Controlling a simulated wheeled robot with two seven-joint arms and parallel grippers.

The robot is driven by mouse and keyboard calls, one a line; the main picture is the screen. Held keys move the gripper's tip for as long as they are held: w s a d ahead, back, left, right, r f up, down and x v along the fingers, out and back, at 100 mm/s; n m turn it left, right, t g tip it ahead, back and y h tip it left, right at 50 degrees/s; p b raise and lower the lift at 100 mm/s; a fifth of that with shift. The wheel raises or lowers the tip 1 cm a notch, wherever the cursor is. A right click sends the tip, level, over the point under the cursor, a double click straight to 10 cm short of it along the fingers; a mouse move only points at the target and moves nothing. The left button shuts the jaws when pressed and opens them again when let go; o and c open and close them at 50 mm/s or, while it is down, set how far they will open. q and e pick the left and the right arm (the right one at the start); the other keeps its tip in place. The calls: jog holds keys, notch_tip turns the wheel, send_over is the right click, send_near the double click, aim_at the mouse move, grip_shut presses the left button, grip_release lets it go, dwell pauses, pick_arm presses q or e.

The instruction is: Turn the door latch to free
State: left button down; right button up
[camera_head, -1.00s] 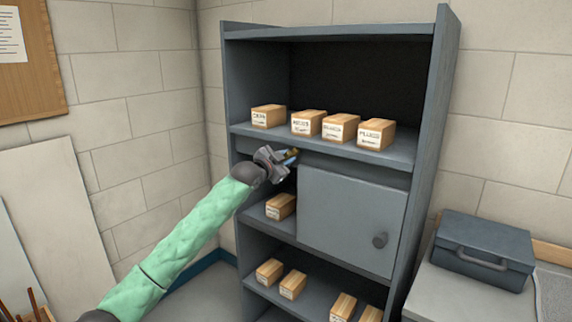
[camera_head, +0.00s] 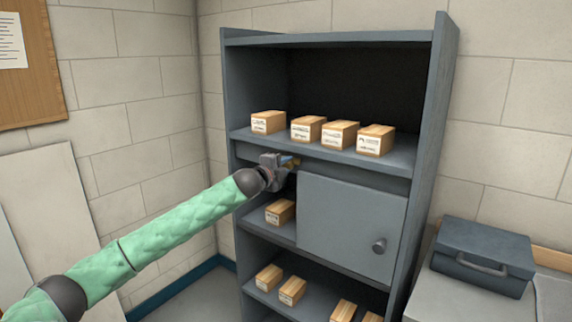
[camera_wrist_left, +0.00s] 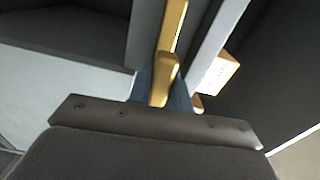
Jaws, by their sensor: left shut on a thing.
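The grey cabinet door (camera_head: 350,226) with its round knob (camera_head: 379,246) looks closed in the head view. A brass latch (camera_head: 291,161) sits at the door's upper left corner, on the rail under the top shelf, mostly hidden by my gripper. My left gripper (camera_head: 286,161) is at the latch and shut on it. In the left wrist view the brass latch (camera_wrist_left: 167,75) stands between the bluish fingers (camera_wrist_left: 164,92), with a long brass part running upward beyond them. The latch's exact angle is hard to tell. My right gripper is not in view.
Several labelled boxes (camera_head: 322,130) stand on the shelf just above the latch. One box (camera_head: 280,212) sits left of the door, and others are on the shelf below. A dark case (camera_head: 484,256) lies on the counter at right. The floor left of the cabinet is clear.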

pick_arm(q)
jog(key=shift+m, duration=0.4)
jog(key=shift+f, duration=0.1)
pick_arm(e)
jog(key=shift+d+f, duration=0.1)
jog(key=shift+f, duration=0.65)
pick_arm(q)
jog(key=shift+d, duration=0.1)
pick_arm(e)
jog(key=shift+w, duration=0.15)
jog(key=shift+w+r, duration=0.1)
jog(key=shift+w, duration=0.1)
